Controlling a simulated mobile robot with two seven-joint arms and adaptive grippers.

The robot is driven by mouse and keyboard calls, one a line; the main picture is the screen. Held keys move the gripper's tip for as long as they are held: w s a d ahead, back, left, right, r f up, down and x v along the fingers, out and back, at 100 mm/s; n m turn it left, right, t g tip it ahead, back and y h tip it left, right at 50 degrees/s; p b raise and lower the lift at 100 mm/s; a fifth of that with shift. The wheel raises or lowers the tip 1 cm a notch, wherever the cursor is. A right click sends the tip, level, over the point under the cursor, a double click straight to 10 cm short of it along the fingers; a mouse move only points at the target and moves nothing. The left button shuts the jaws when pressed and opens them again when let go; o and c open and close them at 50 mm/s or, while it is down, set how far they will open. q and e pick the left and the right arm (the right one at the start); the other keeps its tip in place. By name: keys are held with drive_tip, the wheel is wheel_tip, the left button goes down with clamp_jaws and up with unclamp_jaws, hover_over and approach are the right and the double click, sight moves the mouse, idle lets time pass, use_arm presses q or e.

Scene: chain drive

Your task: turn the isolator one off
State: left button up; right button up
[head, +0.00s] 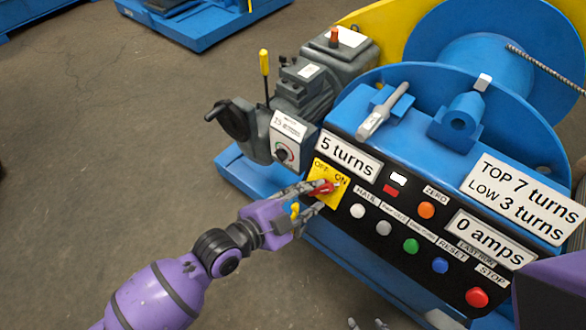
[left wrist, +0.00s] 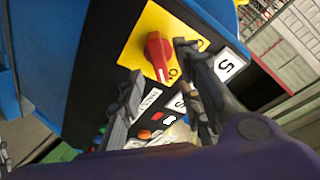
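The isolator is a red rotary handle (head: 322,188) on a yellow plate (head: 333,199) marked OFF and ON, at the left end of the black control panel. In the left wrist view the red handle (left wrist: 157,56) stands on the yellow plate (left wrist: 136,48). My left gripper (head: 314,192) is at the plate. Its fingers (left wrist: 160,62) are apart, with the handle between or just beyond the tips; I cannot tell whether they touch it. The fingers partly cover the handle in the head view, so its exact setting is unclear. What seem to be my right fingertips (head: 367,324) show at the bottom edge.
The panel holds a row of buttons, including a green one (head: 411,246) and a red stop button (head: 477,297). A grey motor unit (head: 302,100) with a black handle stands left of the panel. The blue winch drum (head: 487,67) is behind. The floor at left is clear.

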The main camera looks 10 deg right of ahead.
sight(320, 191)
use_arm(q)
drive_tip(key=shift+x, duration=1.7)
drive_tip(key=shift+a, duration=0.1)
drive_tip(key=shift+c, duration=0.4)
clamp_jaws()
